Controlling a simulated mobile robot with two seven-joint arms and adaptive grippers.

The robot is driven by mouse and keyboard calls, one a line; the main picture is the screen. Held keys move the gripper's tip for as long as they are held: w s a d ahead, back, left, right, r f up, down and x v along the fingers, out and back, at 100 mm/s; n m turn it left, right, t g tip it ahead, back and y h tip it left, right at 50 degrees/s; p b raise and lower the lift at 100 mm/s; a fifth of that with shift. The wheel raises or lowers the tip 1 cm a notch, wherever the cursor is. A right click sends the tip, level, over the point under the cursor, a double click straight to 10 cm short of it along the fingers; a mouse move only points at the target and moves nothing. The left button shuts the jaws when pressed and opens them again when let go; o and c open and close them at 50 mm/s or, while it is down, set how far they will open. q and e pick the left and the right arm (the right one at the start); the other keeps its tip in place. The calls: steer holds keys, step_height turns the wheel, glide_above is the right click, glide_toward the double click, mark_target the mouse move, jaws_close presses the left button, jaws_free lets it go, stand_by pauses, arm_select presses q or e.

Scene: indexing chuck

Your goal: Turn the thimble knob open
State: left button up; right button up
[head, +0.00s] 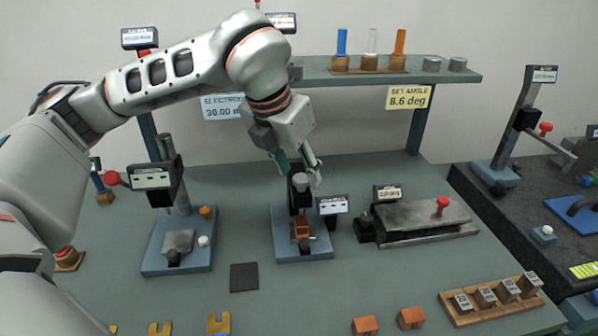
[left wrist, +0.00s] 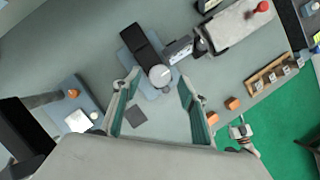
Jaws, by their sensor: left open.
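The thimble knob appears to be the grey round cap (head: 301,182) on top of the black upright of the middle device (head: 284,220). It also shows in the left wrist view (left wrist: 160,77), seen from above. An orange block (head: 302,227) sits low on this device's blue base. My left gripper (head: 299,168) is open, pointing down just above the knob. In the left wrist view its two green-lined fingers (left wrist: 157,92) stand wide apart, with the knob between and beyond them. Contact with the knob cannot be made out.
A small display (head: 333,205) stands close right of the knob, and a grey vise-like fixture (head: 425,217) lies farther right. Another gauge stand (head: 178,240) is to the left. A shelf (head: 385,76) spans the back.

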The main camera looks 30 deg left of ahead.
arm_select(q)
steer(key=v, duration=1)
steer(key=shift+s+r, duration=0.2)
steer(key=shift+r, duration=0.15)
